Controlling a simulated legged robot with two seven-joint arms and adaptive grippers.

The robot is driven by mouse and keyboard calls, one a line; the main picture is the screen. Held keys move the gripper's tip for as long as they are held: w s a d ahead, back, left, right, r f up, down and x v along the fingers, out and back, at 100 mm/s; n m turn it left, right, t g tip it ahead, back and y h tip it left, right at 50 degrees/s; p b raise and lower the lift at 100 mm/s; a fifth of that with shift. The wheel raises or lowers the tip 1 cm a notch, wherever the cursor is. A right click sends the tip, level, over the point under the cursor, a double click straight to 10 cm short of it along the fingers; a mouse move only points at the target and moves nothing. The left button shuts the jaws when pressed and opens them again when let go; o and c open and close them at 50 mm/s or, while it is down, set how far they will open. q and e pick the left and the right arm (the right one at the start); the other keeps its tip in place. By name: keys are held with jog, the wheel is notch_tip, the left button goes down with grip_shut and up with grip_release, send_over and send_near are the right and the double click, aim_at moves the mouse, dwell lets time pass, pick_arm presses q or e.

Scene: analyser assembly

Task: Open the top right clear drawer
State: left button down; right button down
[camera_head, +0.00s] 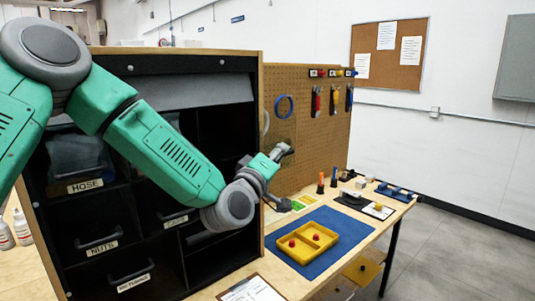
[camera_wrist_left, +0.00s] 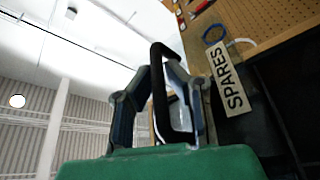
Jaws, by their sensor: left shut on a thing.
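The black cabinet (camera_head: 190,135) stands at the left in the head view. My left arm crosses in front of it and hides much of the upper right compartments. My left gripper (camera_head: 283,152) is beyond the cabinet's right edge in the picture. In the left wrist view my left gripper (camera_wrist_left: 158,68) is shut on a black loop handle (camera_wrist_left: 160,100). A label reading SPARES (camera_wrist_left: 231,80) is beside the handle, on a dark drawer front (camera_wrist_left: 248,135). How far that drawer stands out cannot be told. My right gripper is not in view.
A clear drawer labelled HOSE (camera_head: 80,152) is at the cabinet's upper left, above a NUTS drawer (camera_head: 97,238). To the right, a table holds a blue mat (camera_head: 340,225) with a yellow tray (camera_head: 306,261). A pegboard (camera_head: 310,150) with tools stands behind.

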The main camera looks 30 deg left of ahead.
pick_arm(q)
jog(key=shift+s+d+f, duration=0.15)
jog(key=shift+d+f, duration=0.1)
jog(key=shift+f, duration=0.3)
jog(key=shift+a, duration=0.1)
jog(key=c, duration=1.7)
grip_release()
jog(key=shift+o, duration=0.5)
jog(key=shift+w, duration=0.25)
jog(key=shift+a+r, duration=0.1)
jog(key=shift+r, duration=0.05)
jog(key=shift+s, duration=0.45)
jog(key=v, duration=1.1)
